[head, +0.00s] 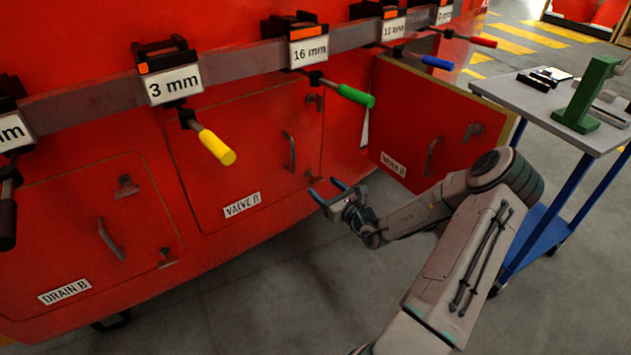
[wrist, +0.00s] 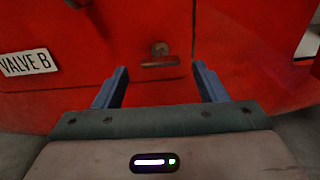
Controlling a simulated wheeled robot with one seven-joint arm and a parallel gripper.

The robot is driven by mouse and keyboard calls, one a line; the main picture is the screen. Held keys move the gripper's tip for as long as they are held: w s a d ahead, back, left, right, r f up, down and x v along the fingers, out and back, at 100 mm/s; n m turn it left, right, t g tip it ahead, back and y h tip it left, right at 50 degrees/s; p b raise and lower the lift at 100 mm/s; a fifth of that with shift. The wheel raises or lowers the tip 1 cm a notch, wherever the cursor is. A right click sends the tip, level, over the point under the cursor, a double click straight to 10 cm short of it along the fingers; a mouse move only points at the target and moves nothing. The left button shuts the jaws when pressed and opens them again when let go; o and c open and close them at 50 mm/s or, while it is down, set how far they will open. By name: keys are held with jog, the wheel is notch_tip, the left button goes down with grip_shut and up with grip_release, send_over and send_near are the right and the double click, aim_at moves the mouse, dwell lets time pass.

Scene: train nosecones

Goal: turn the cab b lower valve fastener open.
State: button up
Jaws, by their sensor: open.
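The valve B panel (head: 240,145) is a red door with a white VALVE B label (head: 242,205), closed in the cab's side. Its lower fastener (wrist: 160,50) shows in the wrist view as a small round metal piece with a flat bar just below it, lying crosswise in the picture. In the head view this fastener is too small to make out clearly near my fingers. My gripper (head: 326,190) is open and empty, in front of the panel's lower right corner. In the wrist view its two blue fingers stand either side of the fastener, apart from it; whether they reach its depth is unclear.
An upper fastener (head: 315,101) and a curved handle (head: 290,151) are on the same panel. The NONA B door (head: 400,140) stands out at right. Coloured tool handles, such as the green one (head: 355,96), hang above. A blue-legged cart (head: 555,215) stands right.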

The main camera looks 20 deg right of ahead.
aim_at(318, 182)
jog(key=x, duration=0.5)
jog(key=shift+w, duration=0.1)
jog(key=c, duration=1)
